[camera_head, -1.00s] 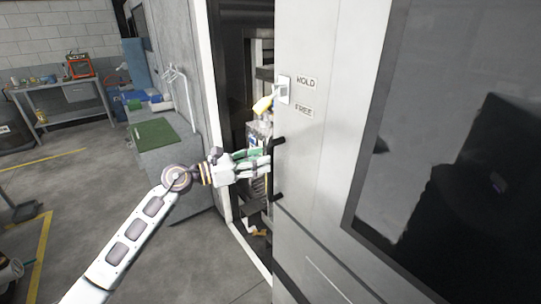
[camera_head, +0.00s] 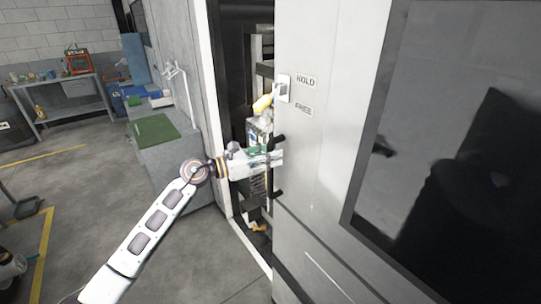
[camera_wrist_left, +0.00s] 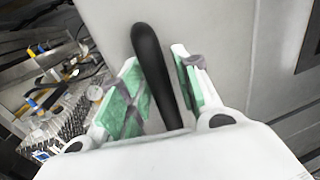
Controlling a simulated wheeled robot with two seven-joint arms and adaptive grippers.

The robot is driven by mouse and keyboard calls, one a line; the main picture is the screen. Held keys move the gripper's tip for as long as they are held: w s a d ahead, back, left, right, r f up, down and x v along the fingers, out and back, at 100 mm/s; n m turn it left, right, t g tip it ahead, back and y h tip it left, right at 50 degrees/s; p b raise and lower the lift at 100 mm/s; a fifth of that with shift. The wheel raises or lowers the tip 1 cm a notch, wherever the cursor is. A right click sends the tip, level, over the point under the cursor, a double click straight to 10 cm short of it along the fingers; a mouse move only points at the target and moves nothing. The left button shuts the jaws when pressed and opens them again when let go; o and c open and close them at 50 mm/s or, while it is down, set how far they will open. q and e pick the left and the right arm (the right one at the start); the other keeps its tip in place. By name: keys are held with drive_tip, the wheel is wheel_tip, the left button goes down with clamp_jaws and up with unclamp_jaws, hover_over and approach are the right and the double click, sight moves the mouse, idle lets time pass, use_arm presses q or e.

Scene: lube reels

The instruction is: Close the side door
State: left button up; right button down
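The side door (camera_head: 325,165) is a light grey panel with a dark window, standing partly open; a gap at its left edge shows the machine's inside. Its black bar handle (camera_head: 278,182) is upright near that edge. My left gripper (camera_head: 277,157) is at the handle. In the left wrist view the handle (camera_wrist_left: 156,70) stands between the two green-padded fingers, with a gap to the left finger and a small one to the right finger. The fingers are open. My right gripper is not in view.
A switch (camera_head: 283,88) with HOLD and FREE labels sits above the handle. A grey cabinet with a green mat (camera_head: 157,131) stands left of the opening. A workbench (camera_head: 75,92) is at the back left. The floor between is mostly clear.

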use_arm(q)
clamp_jaws()
drive_tip(key=shift+w+a, duration=0.1)
